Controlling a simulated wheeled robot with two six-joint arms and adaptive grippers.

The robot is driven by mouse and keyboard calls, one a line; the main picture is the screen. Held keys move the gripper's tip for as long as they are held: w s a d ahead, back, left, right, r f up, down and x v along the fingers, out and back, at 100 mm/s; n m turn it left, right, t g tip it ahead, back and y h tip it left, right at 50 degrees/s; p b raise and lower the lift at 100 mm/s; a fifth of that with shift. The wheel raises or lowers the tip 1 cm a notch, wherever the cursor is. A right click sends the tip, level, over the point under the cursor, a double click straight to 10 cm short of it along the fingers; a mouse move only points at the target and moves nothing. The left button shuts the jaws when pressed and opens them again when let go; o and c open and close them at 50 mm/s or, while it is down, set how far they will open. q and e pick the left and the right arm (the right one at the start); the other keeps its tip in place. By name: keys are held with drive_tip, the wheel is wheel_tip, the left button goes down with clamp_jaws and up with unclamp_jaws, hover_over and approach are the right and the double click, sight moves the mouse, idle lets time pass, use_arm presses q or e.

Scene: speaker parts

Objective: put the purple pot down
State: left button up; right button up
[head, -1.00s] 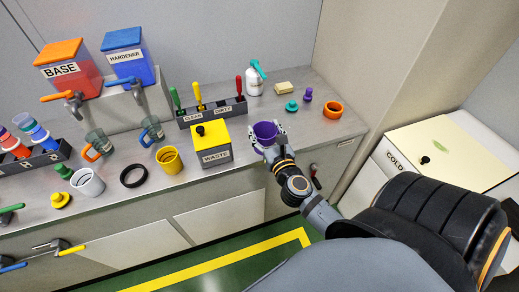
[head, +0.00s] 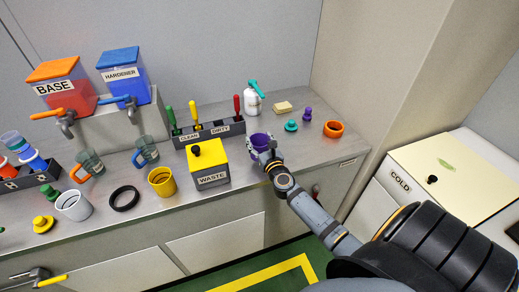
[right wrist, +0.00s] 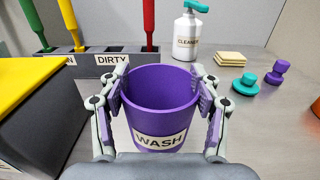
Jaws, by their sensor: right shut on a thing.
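The purple pot (head: 259,141) is at the front of the grey counter, just right of the yellow-lidded waste box. In the right wrist view the pot (right wrist: 158,92) is upright and empty-looking, with a "WASH" label facing me. My right gripper (head: 266,154) is shut on the pot, with one finger pad against each side, as the right wrist view (right wrist: 160,108) shows. The pot's underside is hidden, so I cannot tell whether it touches the counter. My left gripper is not in view.
The waste box (head: 209,166) stands close on the left. The clean/dirty rack (head: 208,130) is behind it. Bare counter lies between pot and ring.

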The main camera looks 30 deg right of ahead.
sight(257, 141)
drive_tip(key=f+b, duration=0.1)
drive_tip(key=f, duration=0.2)
drive_tip(key=shift+w+d+f+b, duration=0.1)
drive_tip(key=shift+w+f+b, duration=0.1)
drive_tip(key=shift+f+b, duration=0.2)
drive_tip(key=shift+r, duration=0.1)
drive_tip(key=shift+s, duration=0.1)
drive_tip(key=shift+f, duration=0.2)
drive_tip(key=o, duration=1.1)
drive_tip(key=shift+o, duration=0.2)
drive_tip(key=shift+r, duration=0.15)
